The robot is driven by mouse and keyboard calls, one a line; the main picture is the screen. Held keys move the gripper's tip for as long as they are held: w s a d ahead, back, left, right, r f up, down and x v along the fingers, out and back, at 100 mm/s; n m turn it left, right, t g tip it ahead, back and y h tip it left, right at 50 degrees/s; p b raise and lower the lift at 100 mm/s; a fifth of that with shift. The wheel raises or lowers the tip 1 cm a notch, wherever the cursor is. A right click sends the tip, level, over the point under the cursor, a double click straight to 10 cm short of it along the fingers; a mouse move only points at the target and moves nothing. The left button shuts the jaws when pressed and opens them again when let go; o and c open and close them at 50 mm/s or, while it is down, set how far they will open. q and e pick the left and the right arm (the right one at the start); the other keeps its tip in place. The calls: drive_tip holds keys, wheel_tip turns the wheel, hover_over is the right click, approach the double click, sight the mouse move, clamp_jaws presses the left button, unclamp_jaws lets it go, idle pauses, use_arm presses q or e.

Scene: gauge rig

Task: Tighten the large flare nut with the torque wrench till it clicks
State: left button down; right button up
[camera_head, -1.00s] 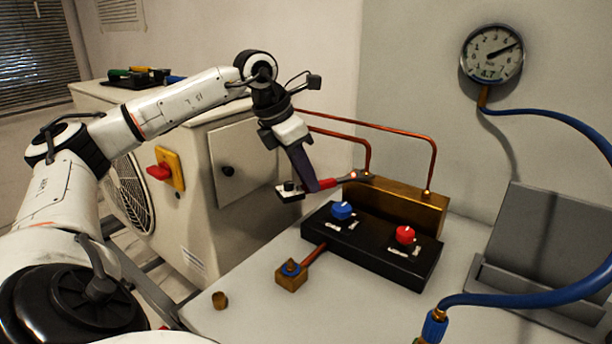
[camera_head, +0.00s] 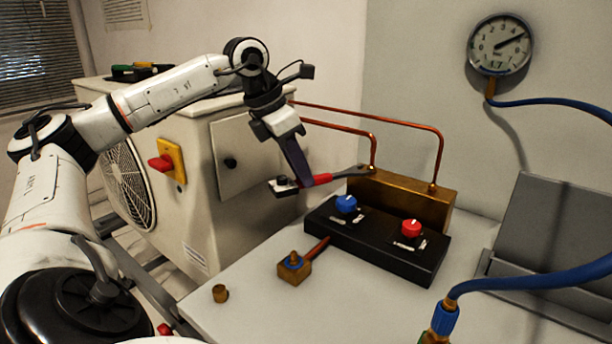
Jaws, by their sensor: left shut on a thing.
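My left gripper (camera_head: 298,182) is shut on the red handle of the torque wrench (camera_head: 320,180) and holds it above the bench, left of the brass block. The wrench's grey head (camera_head: 350,171) points right and reaches the foot of the left copper pipe, at the top left of the brass block (camera_head: 420,201). The flare nut there is too small and too covered by the wrench head to make out. I cannot tell whether the head sits around it or only beside it. My right gripper is not in view.
A black manifold with a blue knob (camera_head: 346,204) and a red knob (camera_head: 411,229) stands before the block. A brass valve (camera_head: 294,267) and small brass cap (camera_head: 220,293) are on the bench. The condenser unit (camera_head: 222,150) is behind the arm. A blue hose (camera_head: 530,279) crosses the right.

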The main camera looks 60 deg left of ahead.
use_arm(q)
drive_tip(key=shift+s+a+b, duration=0.15)
drive_tip(key=shift+s+b, duration=0.4)
drive_tip(key=shift+b, duration=0.05)
drive_tip(key=shift+s+b, duration=0.5)
drive_tip(key=shift+b, duration=0.1)
drive_tip(key=shift+s+a+b, duration=0.1)
drive_tip(key=shift+s+b, duration=0.15)
drive_tip(key=shift+b, duration=0.05)
drive_tip(key=shift+s+r, duration=0.1)
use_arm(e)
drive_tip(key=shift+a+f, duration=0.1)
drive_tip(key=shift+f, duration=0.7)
use_arm(q)
drive_tip(key=shift+r, duration=0.1)
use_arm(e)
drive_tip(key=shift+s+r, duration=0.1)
